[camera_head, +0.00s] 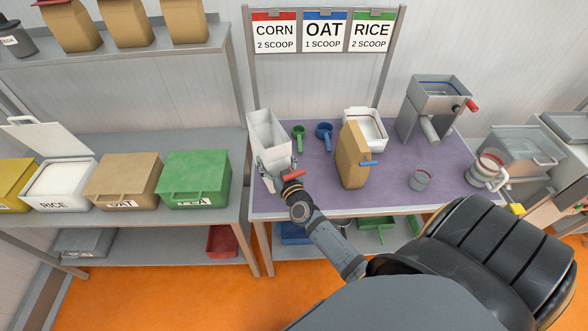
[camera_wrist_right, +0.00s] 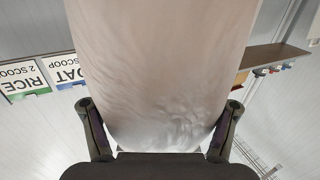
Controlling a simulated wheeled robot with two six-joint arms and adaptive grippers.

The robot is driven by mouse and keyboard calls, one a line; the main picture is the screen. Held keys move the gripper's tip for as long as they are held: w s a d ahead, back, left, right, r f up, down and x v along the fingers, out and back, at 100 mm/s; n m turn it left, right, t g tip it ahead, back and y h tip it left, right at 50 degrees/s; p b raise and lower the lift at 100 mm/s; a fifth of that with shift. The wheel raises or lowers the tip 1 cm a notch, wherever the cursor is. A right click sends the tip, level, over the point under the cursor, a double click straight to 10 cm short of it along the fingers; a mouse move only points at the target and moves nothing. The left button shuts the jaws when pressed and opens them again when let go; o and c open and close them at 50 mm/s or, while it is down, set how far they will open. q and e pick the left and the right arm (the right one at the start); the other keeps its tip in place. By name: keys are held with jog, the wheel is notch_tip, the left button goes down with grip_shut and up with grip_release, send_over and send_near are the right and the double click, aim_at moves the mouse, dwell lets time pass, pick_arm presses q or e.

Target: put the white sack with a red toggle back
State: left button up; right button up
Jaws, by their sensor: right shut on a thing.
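The white sack (camera_head: 267,133) with a red toggle (camera_head: 293,175) is upright at the left end of the purple-topped table. My right gripper (camera_head: 272,167) is shut on its lower part from the front. In the right wrist view the pale sack (camera_wrist_right: 162,70) fills the space between the two fingers (camera_wrist_right: 160,118). The gripper hides part of the sack's bottom, so I cannot tell if it touches the table. My left gripper is not in view.
On the purple table (camera_head: 390,198) stand a brown sack (camera_head: 350,160) with a blue toggle, a white bin (camera_head: 374,128), green (camera_head: 298,137) and blue (camera_head: 324,134) scoops, a cup (camera_head: 420,180) and a grey mill (camera_head: 436,105). Brown sacks (camera_head: 128,22) stand on the upper left shelf (camera_head: 100,48).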

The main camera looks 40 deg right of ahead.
jog(key=w+d+f+b, duration=0.2)
jog(key=d+f+b, duration=0.8)
jog(key=f, duration=0.1)
jog(key=shift+w+d+f, duration=0.15)
jog(key=shift+w+f, duration=0.1)
jog(key=shift+w, duration=0.05)
jog(key=shift+f, duration=0.1)
jog(key=o, duration=1.3)
jog(key=shift+f, duration=0.1)
